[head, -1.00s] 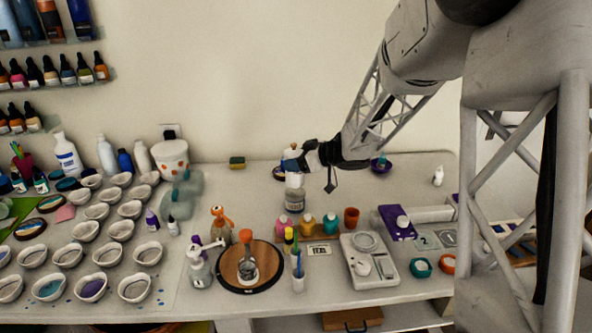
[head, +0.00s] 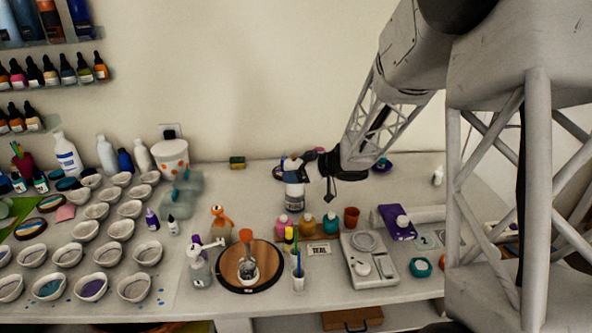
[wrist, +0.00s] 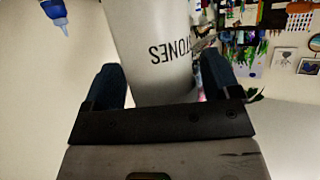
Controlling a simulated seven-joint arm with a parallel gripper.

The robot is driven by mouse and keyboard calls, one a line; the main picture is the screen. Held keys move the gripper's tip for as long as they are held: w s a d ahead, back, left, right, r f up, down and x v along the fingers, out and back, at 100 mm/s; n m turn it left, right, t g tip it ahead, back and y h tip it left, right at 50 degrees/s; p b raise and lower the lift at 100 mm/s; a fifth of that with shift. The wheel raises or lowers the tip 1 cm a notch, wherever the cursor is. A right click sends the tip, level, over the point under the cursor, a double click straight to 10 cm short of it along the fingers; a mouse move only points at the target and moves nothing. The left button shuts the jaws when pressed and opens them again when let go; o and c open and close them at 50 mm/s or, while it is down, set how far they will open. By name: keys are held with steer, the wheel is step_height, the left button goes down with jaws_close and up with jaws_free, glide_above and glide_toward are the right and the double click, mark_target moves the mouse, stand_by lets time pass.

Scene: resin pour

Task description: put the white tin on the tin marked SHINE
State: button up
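A white tin (wrist: 155,75) stands between the two fingers of my gripper (wrist: 160,82) in the wrist view. Its dark lettering is upside down and partly cut off, ending in "ONES". I cannot read that label, so I cannot confirm the word SHINE. Whether the two tins touch is too small to tell.
Several small paint bottles (head: 307,224) and a brown cup (head: 351,217) stand in front of the tins. A round wooden board (head: 271,262) and a scale (head: 369,262) lie nearer. Small bowls fill the left.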

steer(key=shift+r, duration=0.15)
steer(key=shift+v, duration=0.9)
steer(key=v, duration=1)
steer(key=shift+d+r, duration=0.1)
steer(key=shift+r, duration=0.1)
steer(key=s+d+r+m+t+h, duration=0.5)
steer(key=s+r+m+t+h, duration=0.15)
steer(key=r+h, duration=0.3)
steer(key=s+a+f+m+g, duration=0.1)
steer(key=s+m+g, duration=0.1)
steer(key=s, duration=0.9)
steer(key=s+a+f+m+g+h, duration=0.1)
steer(key=s+g, duration=0.4)
steer(key=s, duration=0.6)
steer(key=s+a+f+m+g+h, duration=0.1)
steer(key=s+a+f+m+g, duration=0.1)
steer(key=s, duration=0.9)
steer(key=shift+s+f+m+g, duration=0.3)
steer(key=shift+m+g, duration=0.15)
steer(key=shift+g, duration=0.3)
